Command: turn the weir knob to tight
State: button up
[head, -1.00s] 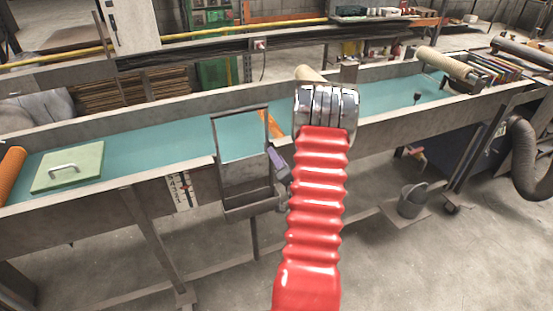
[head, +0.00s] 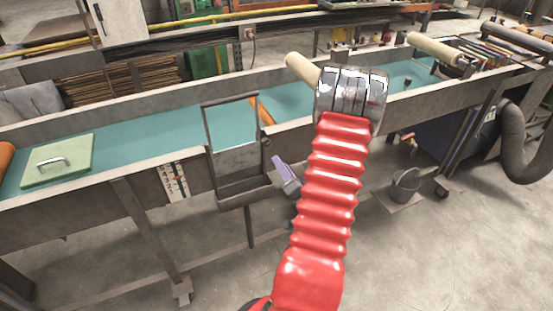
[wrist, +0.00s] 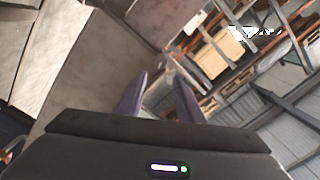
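A metal weir box with an upright frame (head: 241,187) hangs on the near wall of the trough, left of my arm in the head view. My gripper (head: 282,165) shows as purple fingers just right of the box, apart from it in the picture; my red sleeved arm covers part of what lies behind. In the wrist view my gripper (wrist: 160,82) has its two purple fingers apart, with nothing seen between them. I cannot make out the weir knob for sure in either view. A white marked scale (head: 174,182) is on the trough's front wall.
The long trough (head: 85,212) with a teal bed runs across the view. A green lid with a handle (head: 75,172) lies in it at left. A beige roller (head: 301,67) stands behind my arm.

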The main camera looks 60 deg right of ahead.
jog(key=shift+v, duration=1.05)
jog(key=shift+o, duration=0.7)
